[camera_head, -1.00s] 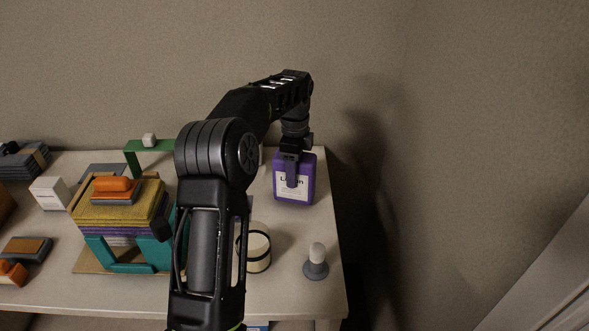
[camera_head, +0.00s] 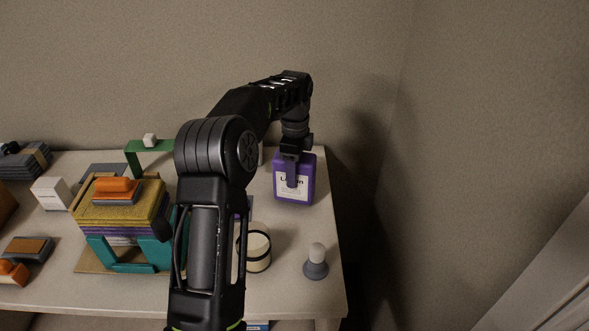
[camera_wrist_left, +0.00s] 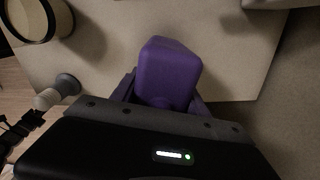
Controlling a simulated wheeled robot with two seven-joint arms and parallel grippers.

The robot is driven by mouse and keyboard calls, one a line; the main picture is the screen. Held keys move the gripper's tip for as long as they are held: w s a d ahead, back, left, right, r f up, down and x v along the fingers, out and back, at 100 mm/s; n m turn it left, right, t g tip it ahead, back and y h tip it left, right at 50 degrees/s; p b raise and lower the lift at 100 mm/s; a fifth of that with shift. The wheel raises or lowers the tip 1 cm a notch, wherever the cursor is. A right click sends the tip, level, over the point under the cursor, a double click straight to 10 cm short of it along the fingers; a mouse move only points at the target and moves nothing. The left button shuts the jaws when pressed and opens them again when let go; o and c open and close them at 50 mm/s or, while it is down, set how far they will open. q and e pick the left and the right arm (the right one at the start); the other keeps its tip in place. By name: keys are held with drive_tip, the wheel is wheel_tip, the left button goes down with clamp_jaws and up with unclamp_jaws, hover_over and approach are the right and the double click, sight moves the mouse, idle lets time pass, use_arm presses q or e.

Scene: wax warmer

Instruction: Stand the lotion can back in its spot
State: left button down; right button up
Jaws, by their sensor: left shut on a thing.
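The lotion can (camera_head: 294,190) is a purple block-shaped container with a white label, upright at the right back of the table. My left gripper (camera_head: 292,168) is over it from above and shut on it. In the left wrist view the purple can (camera_wrist_left: 168,72) sits between the two fingers of my gripper (camera_wrist_left: 165,92). Whether its base touches the table is hard to tell. No marked spot for it can be made out. My right gripper is not in view.
A cream jar with a dark band (camera_head: 258,250) and a grey-based, white-topped knob (camera_head: 316,262) stand in front of the can. A teal rack (camera_head: 130,256) with folded towels (camera_head: 120,207) is at left. The table's right edge (camera_head: 337,235) is close.

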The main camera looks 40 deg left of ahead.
use_arm(q)
drive_tip(key=shift+f+b, duration=0.35)
drive_tip(key=shift+f, duration=0.25)
idle(0.8)
drive_tip(key=shift+c, duration=2.4)
unclamp_jaws()
drive_tip(key=shift+r, duration=0.15)
drive_tip(key=shift+r+p, duration=1.65)
drive_tip(key=shift+r, duration=2.2)
